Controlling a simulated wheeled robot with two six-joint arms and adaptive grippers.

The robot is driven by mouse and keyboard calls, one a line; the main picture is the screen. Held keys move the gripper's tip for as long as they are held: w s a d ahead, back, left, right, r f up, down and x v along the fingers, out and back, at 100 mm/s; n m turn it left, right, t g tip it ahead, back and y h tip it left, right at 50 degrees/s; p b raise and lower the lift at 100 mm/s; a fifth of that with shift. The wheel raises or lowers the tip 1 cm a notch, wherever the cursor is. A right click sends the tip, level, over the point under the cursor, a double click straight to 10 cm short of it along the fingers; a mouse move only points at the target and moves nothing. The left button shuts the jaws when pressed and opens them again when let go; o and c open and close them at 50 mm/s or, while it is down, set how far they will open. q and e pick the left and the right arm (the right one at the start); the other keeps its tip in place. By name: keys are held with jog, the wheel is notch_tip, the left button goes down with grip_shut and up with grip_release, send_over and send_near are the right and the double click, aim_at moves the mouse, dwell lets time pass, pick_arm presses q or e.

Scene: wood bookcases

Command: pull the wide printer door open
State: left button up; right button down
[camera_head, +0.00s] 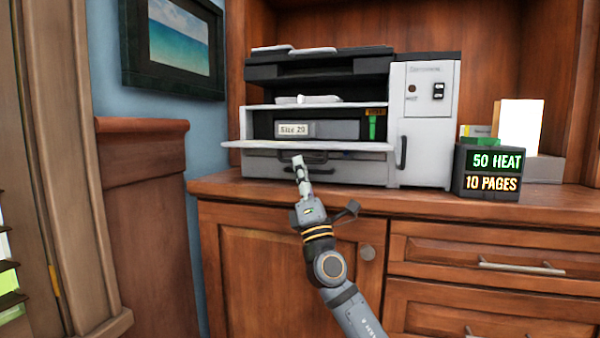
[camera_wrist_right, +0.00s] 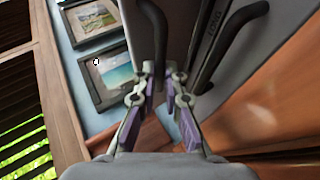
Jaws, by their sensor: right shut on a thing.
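The printer (camera_head: 425,130) stands on a wood cabinet. Its wide door (camera_head: 250,145) is a pale flap folded down and out, seen almost edge-on, with the compartment above it open. My right gripper (camera_head: 298,164) is at the door's front, just under its edge. In the right wrist view, my right gripper (camera_wrist_right: 160,82) is shut around a dark bar handle (camera_wrist_right: 155,35), seemingly the door's. A second dark handle (camera_wrist_right: 225,50) is beside it, apart from the fingers. My left gripper is not in view.
A tray labelled "Size 20" (camera_head: 293,129) and a green tab (camera_head: 373,125) show inside the printer. A display block (camera_head: 487,185) reads "50 HEAT" and "10 PAGES". The cabinet top (camera_head: 230,187) is clear at the printer's left; a wood partition (camera_head: 145,200) stands farther left.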

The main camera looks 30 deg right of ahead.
jog(key=shift+w+d+f, duration=0.1)
jog(key=shift+w+d, duration=0.1)
jog(key=shift+d, duration=0.1)
jog(key=c, duration=1.4)
grip_release()
jog(key=shift+w+d+f, duration=0.1)
jog(key=shift+f, duration=0.05)
